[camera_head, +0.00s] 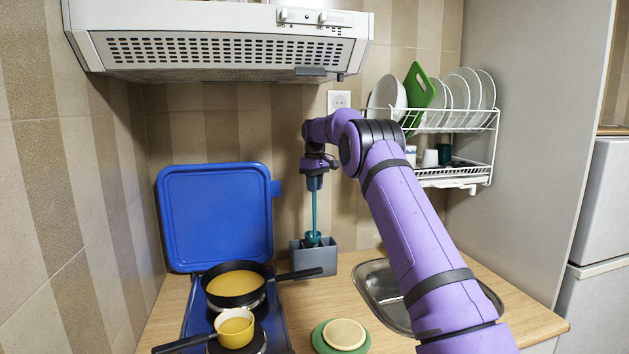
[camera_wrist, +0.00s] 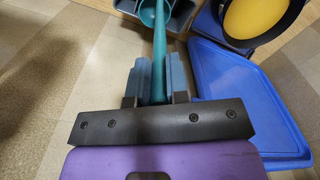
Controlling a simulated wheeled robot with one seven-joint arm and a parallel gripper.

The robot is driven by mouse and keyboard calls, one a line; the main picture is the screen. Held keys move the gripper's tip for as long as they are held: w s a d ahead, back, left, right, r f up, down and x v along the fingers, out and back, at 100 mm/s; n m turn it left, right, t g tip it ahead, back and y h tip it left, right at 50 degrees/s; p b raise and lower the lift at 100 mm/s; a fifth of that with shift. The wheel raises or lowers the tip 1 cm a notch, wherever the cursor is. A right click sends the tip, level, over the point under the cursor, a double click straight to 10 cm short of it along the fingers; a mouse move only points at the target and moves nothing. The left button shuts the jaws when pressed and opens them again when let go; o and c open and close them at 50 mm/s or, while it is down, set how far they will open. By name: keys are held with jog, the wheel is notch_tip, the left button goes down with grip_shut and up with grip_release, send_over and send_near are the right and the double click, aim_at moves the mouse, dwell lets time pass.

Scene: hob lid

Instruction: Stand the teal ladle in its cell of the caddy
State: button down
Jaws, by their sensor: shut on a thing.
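The teal ladle (camera_head: 314,212) hangs upright, bowl down, below my gripper (camera_head: 315,182) in the head view. My gripper is shut on the upper part of its handle. The ladle's bowl is at the top of the grey caddy (camera_head: 328,262); I cannot tell how far it is inside a cell. In the wrist view the teal handle (camera_wrist: 159,50) runs between the fingers of my gripper (camera_wrist: 159,75). The bowl shows at the top edge, with parts of the grey caddy (camera_wrist: 183,18) beside it. The caddy's cells are mostly hidden.
The blue hob lid (camera_head: 215,215) stands raised left of the caddy. A black pan (camera_head: 236,301) of yellow food has its handle pointing toward the caddy. A yellow pot (camera_head: 236,338) stands in front. A sink (camera_head: 377,290) lies right, and a dish rack (camera_head: 455,172) hangs above.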

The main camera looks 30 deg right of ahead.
send_over(314, 226)
jog(key=shift+w+d+f, duration=0.1)
jog(key=shift+w+f, duration=0.05)
jog(key=shift+f, duration=1.4)
jog(key=shift+w+d+f, duration=0.1)
jog(key=shift+f, duration=1.5)
jog(key=shift+w+d+f, duration=0.1)
jog(key=shift+w+f, duration=0.05)
jog(key=shift+f, duration=1.4)
jog(key=c, duration=1)
grip_release()
jog(key=shift+c, duration=0.2)
notch_tip(314, 226, up, 11)
jog(key=shift+s+d+f, duration=0.1)
jog(key=shift+f, duration=0.05)
